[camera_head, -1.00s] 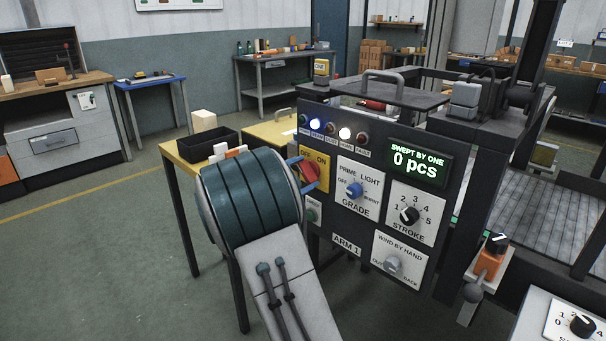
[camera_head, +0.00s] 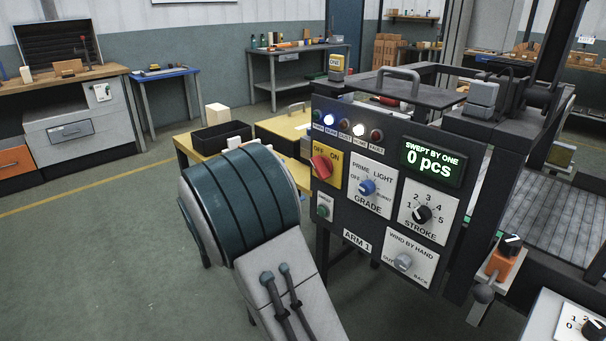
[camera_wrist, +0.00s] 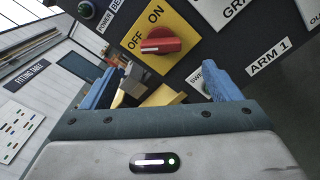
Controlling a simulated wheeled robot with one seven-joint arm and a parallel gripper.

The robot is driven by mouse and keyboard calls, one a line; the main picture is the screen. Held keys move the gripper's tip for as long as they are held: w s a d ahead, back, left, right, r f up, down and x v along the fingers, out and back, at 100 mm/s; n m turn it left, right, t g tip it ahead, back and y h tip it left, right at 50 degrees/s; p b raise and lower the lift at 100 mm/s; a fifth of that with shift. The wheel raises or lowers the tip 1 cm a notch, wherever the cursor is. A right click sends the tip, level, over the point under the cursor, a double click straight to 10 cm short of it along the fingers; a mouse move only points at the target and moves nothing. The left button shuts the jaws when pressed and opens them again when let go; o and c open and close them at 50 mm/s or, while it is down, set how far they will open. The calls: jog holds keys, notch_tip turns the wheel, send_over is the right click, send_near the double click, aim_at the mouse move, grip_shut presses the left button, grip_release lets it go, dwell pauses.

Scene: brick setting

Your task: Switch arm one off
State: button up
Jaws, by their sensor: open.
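The red knob (camera_head: 321,167) sits on the yellow OFF/ON plate (camera_head: 334,179) at the upper left of the dark ARM 1 panel. In the wrist view the red knob (camera_wrist: 165,43) has its pale-marked end pointing left, towards OFF. My gripper (camera_wrist: 160,76) shows there with two blue fingers spread apart and nothing between them. The knob is beyond the fingertips, apart from them. In the head view my arm's teal wrist hides the fingers.
The panel also has the GRADE knob (camera_head: 367,187), STROKE knob (camera_head: 422,214) and WIND BY HAND knob (camera_head: 403,262). Its display (camera_head: 432,162) reads 0 pcs. A yellow table with a black bin (camera_head: 222,137) stands behind my arm.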

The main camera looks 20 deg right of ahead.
jog(key=v, duration=0.3)
jog(key=shift+s+a, duration=0.15)
jog(key=shift+a, duration=0.1)
jog(key=s+d+r+m+g+y+p, duration=0.2)
jog(key=s+m+g+y+p, duration=0.15)
jog(key=s, duration=0.45)
jog(key=s+d+r+m+g+y+p, duration=0.25)
jog(key=s+y+p, duration=0.2)
jog(key=s, duration=0.35)
jog(key=s+a+r+m+t+y+p, duration=0.1)
jog(key=s+a+r+m+y+p, duration=0.1)
jog(key=s, duration=0.4)
jog(key=s+a+r+m+t+y+p, duration=0.1)
jog(key=s+a+r+m+y+p, duration=0.2)
jog(key=s+a+m+y+p, duration=0.2)
jog(key=shift+s+a+r+t+y+p, duration=0.3)
jog(key=shift+s+a+y+p, duration=0.55)
jog(key=shift+a+y+p, duration=0.2)
